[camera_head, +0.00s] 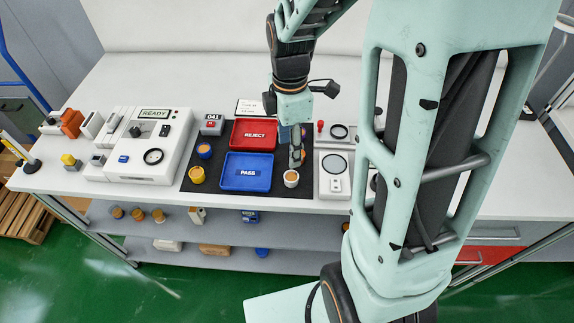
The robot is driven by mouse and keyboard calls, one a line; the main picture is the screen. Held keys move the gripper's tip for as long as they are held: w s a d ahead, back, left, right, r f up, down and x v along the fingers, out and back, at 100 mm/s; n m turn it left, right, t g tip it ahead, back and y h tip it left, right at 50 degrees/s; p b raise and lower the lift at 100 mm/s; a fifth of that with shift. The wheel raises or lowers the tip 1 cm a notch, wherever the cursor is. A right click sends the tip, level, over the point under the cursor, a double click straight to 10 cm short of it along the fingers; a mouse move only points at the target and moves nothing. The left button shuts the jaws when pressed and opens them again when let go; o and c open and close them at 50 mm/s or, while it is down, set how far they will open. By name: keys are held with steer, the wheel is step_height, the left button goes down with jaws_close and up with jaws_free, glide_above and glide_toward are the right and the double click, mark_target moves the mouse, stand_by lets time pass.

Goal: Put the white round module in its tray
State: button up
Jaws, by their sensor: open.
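A white round module (291,179) with a brownish top stands on the black mat, just right of the blue PASS tray. The blue tray (229,184) looks empty at the front of the mat. The red REJECT tray (239,141) lies behind it and also looks empty. My gripper (296,163) points down just above and behind the white module. It is open, with nothing seen between its fingers. The fingers are small in view, and the gap between them and the module is hard to judge.
Yellow (197,175) and blue-sided (205,151) round modules stand left of the trays. A white tester marked READY (150,145) is farther left. My arm hides the bench's right part.

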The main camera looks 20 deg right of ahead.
glide_above(290, 178)
step_height(290, 178, down, 6)
steer(key=shift+f, duration=2.35)
steer(key=shift+c, duration=0.7)
jaws_close()
steer(key=shift+r+p, duration=0.1)
steer(key=shift+p, duration=0.2)
